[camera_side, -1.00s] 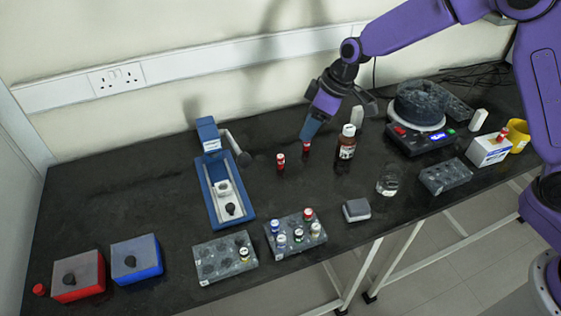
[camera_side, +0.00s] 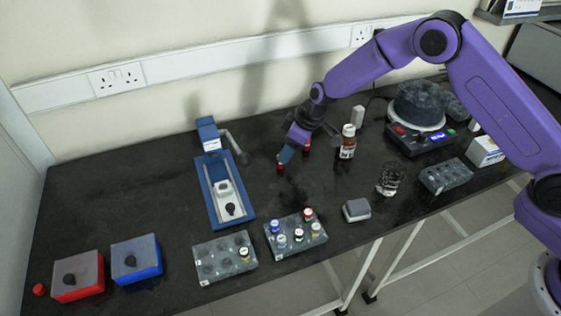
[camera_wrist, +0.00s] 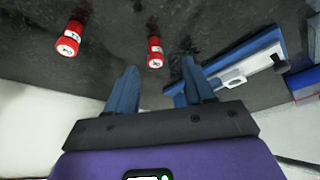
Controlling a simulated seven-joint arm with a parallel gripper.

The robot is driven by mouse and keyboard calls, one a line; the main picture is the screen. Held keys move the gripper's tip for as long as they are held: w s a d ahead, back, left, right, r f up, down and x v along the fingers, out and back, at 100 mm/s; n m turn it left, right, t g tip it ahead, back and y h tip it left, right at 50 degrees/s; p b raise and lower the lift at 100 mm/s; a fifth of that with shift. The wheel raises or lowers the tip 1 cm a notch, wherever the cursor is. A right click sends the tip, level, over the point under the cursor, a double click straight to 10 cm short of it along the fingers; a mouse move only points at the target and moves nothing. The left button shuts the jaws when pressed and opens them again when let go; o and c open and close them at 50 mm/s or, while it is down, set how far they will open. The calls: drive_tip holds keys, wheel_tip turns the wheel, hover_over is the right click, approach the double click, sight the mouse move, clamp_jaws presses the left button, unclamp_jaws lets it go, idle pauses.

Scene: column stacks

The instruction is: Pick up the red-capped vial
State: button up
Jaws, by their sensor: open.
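Two loose red-capped vials stand on the black bench. The left one (camera_side: 280,168) is just below my gripper (camera_side: 285,156) in the side view. The other (camera_side: 307,145) stands behind and to the right, close to my wrist. In the wrist view, the first vial (camera_wrist: 155,52) lies in line with the gap between the open, empty fingers (camera_wrist: 159,72), just beyond their tips. The second vial (camera_wrist: 69,39) lies outside the fingers, to the left. Another red-capped vial (camera_side: 307,214) sits in the rack with several vials (camera_side: 283,250).
The blue-and-white press (camera_side: 229,196) stands left of my gripper. A brown bottle (camera_side: 347,142) and a glass beaker (camera_side: 389,180) are to the right, with a grey block (camera_side: 356,209) in front. A second rack (camera_side: 222,262) stands at the front. Bare bench separates the vials from the racks.

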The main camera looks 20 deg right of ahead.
drive_tip(key=shift+w+d+x, duration=0.1)
drive_tip(key=shift+w+x, duration=0.05)
drive_tip(key=shift+x, duration=1.45)
drive_tip(key=shift+w+d+x, duration=0.15)
drive_tip(key=shift+w+x, duration=0.05)
drive_tip(key=shift+x, duration=1.45)
drive_tip(key=shift+s, duration=0.1)
drive_tip(key=shift+r, duration=0.1)
clamp_jaws()
